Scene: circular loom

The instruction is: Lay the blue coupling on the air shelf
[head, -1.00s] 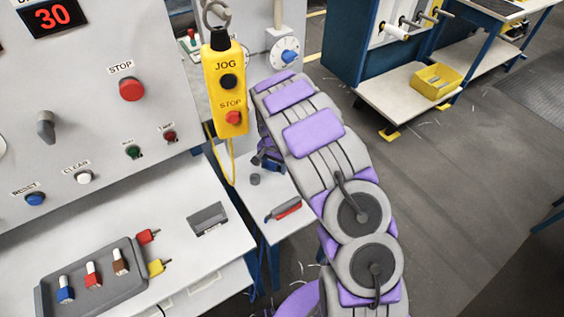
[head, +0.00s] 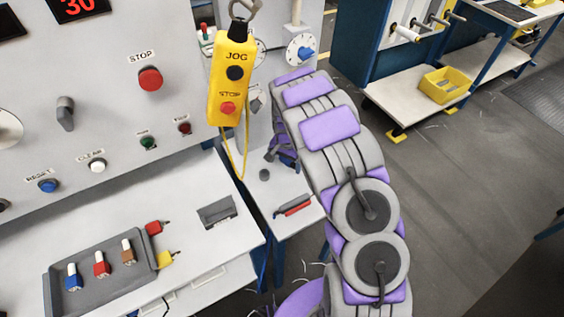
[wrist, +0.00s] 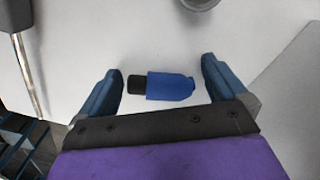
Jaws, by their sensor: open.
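The blue coupling (wrist: 170,86), a blue body with a black end at left, lies on its side on a pale flat surface (wrist: 150,40) in the wrist view. My gripper (wrist: 161,70) is open, with one dark blue finger on each side of the coupling. There is a gap at both ends, and neither finger appears to touch it. In the head view my gripper (head: 284,152) is over the small white side shelf (head: 268,192), mostly behind my arm, and I cannot make out the coupling there. No label shows which surface is the air shelf.
A dark knob (head: 264,174) and a red-and-grey tool (head: 293,207) are on the side shelf. A yellow JOG pendant (head: 229,80) hangs close to my arm. A grey tray (head: 105,287) holds several coloured plugs on the left bench. A yellow bin (head: 443,86) stands farther right.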

